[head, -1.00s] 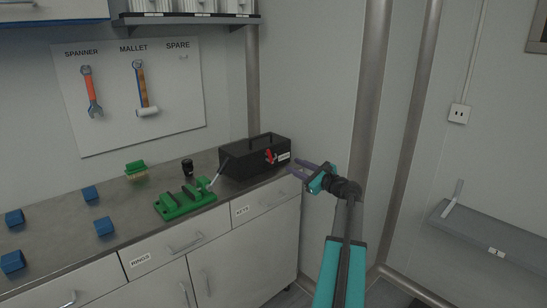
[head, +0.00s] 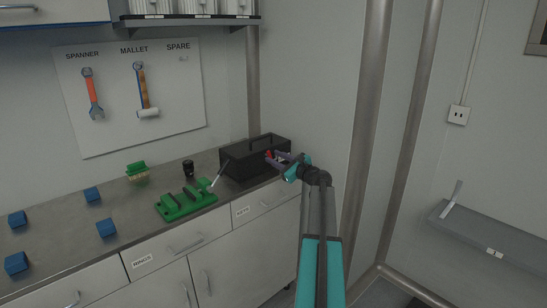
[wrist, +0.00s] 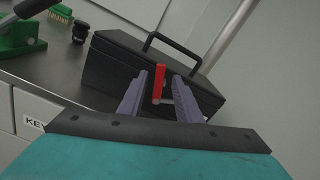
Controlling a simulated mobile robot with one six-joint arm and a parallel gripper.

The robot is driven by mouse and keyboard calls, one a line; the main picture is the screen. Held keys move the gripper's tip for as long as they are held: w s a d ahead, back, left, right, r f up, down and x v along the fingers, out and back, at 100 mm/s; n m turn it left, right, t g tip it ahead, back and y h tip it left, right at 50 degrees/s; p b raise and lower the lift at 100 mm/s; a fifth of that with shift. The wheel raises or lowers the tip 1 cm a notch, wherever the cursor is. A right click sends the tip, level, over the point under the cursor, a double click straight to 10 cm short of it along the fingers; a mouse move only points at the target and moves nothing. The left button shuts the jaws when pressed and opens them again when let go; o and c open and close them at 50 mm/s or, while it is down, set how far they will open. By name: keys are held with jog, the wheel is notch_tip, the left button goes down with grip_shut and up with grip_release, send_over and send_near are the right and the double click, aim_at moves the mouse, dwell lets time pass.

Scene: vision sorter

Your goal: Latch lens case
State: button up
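The lens case is a black box (head: 238,165) with a top handle, standing at the right end of the counter. Its red latch (wrist: 159,83) is on the front face, upright in the wrist view. My gripper (head: 276,157) is at the front of the case. In the wrist view its two purple fingers (wrist: 160,97) are apart, one on each side of the red latch. I cannot tell whether either finger touches the latch. The case's white label is largely hidden behind the fingers.
A green clamp fixture (head: 187,204) with a raised lever stands left of the case. A black cylinder (head: 188,168), a green brush (head: 137,171) and several blue blocks (head: 106,228) are on the counter (head: 65,243). A grey pole (head: 362,130) rises to the right.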

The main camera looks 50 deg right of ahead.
jog(key=shift+w, duration=0.65)
grip_shut()
